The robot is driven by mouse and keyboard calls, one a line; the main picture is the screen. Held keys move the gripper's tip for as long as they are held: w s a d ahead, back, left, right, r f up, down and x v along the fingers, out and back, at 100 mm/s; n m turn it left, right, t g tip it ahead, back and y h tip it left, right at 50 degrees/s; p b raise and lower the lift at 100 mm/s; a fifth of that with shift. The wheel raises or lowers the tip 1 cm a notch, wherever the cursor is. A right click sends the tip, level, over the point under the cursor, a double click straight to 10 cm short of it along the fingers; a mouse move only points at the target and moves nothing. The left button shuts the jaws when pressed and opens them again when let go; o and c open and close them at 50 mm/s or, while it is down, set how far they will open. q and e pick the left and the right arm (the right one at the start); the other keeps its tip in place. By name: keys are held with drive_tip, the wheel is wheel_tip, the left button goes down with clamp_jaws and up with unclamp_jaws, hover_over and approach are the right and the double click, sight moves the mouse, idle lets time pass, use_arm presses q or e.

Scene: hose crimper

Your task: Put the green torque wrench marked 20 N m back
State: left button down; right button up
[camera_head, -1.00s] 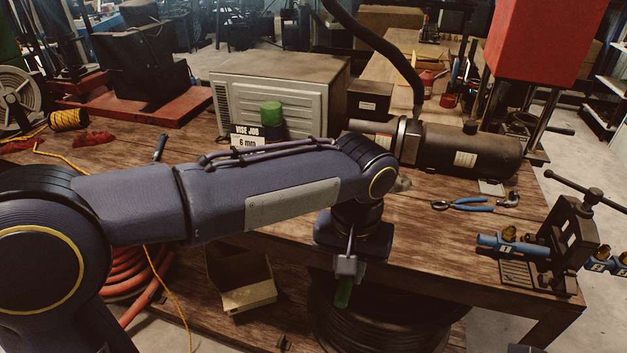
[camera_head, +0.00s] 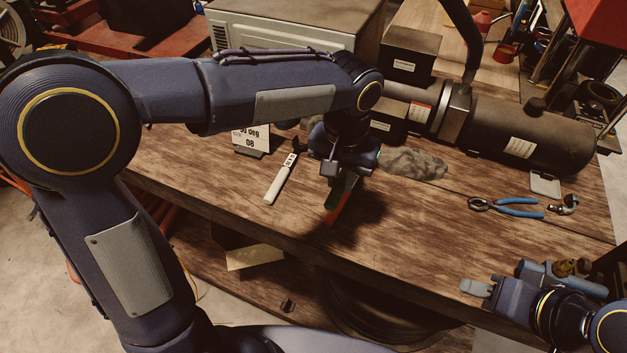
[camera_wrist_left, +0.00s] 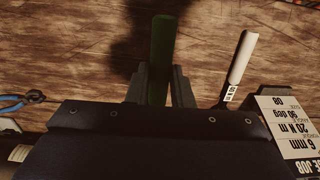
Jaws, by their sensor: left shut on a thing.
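My left gripper (camera_head: 342,182) is shut on a green-handled tool, the green torque wrench (camera_wrist_left: 161,50), low over the bench. Its green handle sticks out between the fingers in the left wrist view; no marking on it is readable. In the head view an orange-red piece (camera_head: 337,211) shows just below the gripper; I cannot tell whether it belongs to the held tool. A white-handled wrench (camera_head: 279,182) lies on the bench left of the gripper. The job card (camera_wrist_left: 289,128) reads 6 mm, 20 N m, 90 deg, 08. My right gripper (camera_head: 476,288) is at the lower right, its opening unclear.
The wooden bench (camera_head: 420,215) is clear in front of the gripper. A grey rag (camera_head: 415,163) lies right of it. Blue-handled pliers (camera_head: 518,207) lie further right. A black cylindrical machine (camera_head: 530,137) and a grey cabinet (camera_head: 290,30) stand behind.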

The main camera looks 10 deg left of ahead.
use_arm(q)
drive_tip(key=p, duration=0.1)
hover_over(312, 197)
drive_tip(key=f, duration=0.6)
drive_tip(key=shift+s+d+f, duration=0.15)
drive_tip(key=shift+s+d, duration=0.1)
drive_tip(key=f, duration=0.3)
drive_tip(key=shift+w+a+f, duration=0.15)
drive_tip(key=shift+a, duration=0.15)
drive_tip(key=shift+f, duration=0.3)
drive_tip(key=shift+f, duration=0.1)
drive_tip(key=c, duration=1.3)
unclamp_jaws()
